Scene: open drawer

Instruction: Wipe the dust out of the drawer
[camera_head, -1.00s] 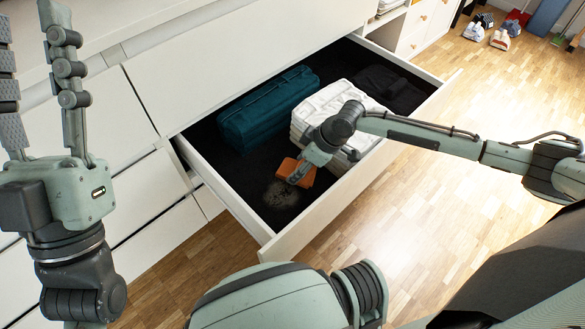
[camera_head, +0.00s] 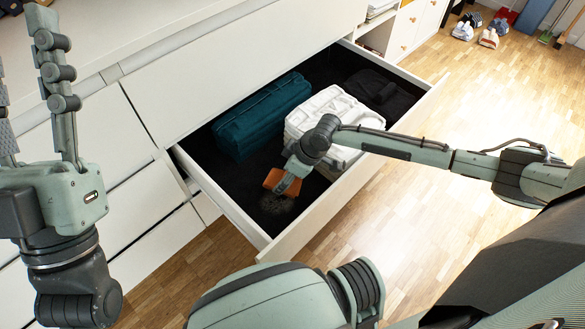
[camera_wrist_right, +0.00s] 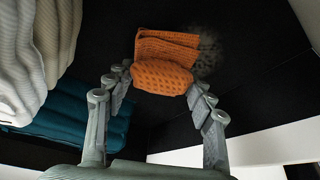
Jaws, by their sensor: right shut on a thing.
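The drawer (camera_head: 325,205) is pulled open, with a dark lining. A pale grey dust patch (camera_head: 276,204) lies on its floor near the front left corner. My right gripper (camera_head: 284,183) is down in the drawer, shut on a folded orange cloth (camera_head: 273,178). In the right wrist view the cloth (camera_wrist_right: 166,72) sits between the fingertips, and the dust (camera_wrist_right: 207,55) shows right beside it. Whether the cloth touches the floor is unclear. My left gripper (camera_head: 35,85) is raised at the left, outside the drawer, fingers apart and empty.
A teal folded stack (camera_head: 262,115) lies at the drawer's back left and a white folded stack (camera_head: 325,110) in the middle. A black folded item (camera_head: 370,85) lies at the right. Shoes (camera_head: 488,38) stand on the floor far off.

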